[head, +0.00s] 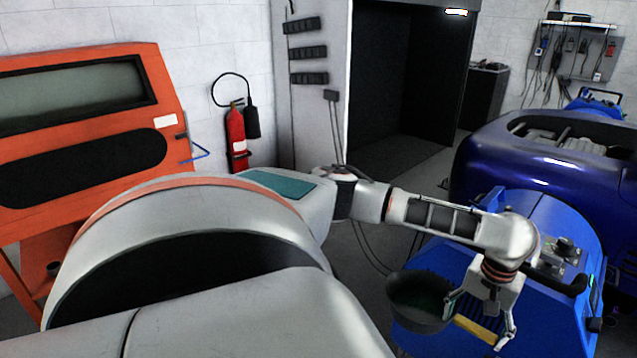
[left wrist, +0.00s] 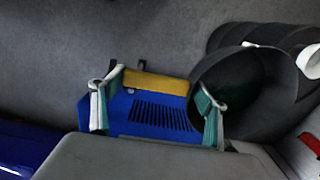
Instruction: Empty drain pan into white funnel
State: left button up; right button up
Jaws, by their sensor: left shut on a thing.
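The drain pan (head: 418,300) is a dark, round, open bowl in the lower middle right of the head view. In the left wrist view the pan (left wrist: 240,95) shows as a dark round shape at the right finger of the left gripper (left wrist: 155,110). I cannot make out the pan's contents. I cannot identify a white funnel for sure; a white ring-like piece (left wrist: 310,62) shows at the right edge. My right gripper is not in view.
A blue machine (head: 560,225) with a yellow strip and dark grille is below and right of the gripper. An orange cabinet (head: 150,80) and red extinguisher (head: 236,135) stand behind.

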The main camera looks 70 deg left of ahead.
aim_at(431, 313)
pick_arm(q)
jog(key=s+a+f+n+p, duration=0.1)
jog(key=s+a+f+n, duration=0.1)
jog(key=a+f, duration=0.7)
jog(key=s+a+f+n, duration=0.3)
jog(key=a+f, duration=0.5)
jog(key=a, duration=0.8)
jog(key=shift+s+a+f+n+p, duration=0.2)
jog(key=shift+a+f+n+p, duration=0.2)
jog(key=shift+n, duration=0.1)
jog(key=shift+r, duration=0.1)
